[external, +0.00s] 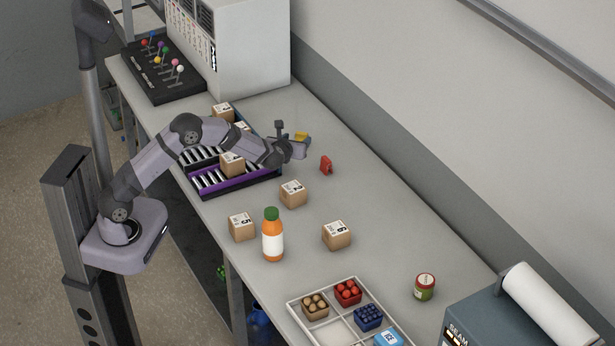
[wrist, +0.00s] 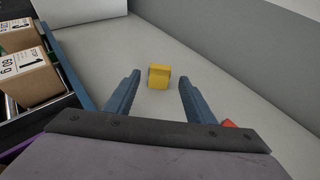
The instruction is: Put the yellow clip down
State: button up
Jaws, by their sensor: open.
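The yellow clip (wrist: 159,76) rests on the grey table, ahead of and between my fingertips in the wrist view. In the external view the yellow clip (external: 302,137) shows just beyond my gripper (external: 304,150), partly hidden by it. In the wrist view my gripper (wrist: 156,88) is open, with bare table between its two blue fingers. The clip does not appear to touch either finger.
A red clip (external: 326,165) stands right of my gripper; its edge shows in the wrist view (wrist: 229,124). Roller trays (external: 236,183) with boxes lie to the left. Boxes (external: 293,194) and a juice bottle (external: 272,236) stand nearer. The table along the wall is clear.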

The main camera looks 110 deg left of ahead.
jog(key=shift+b+v, duration=0.5)
jog(key=shift+v, duration=2.2)
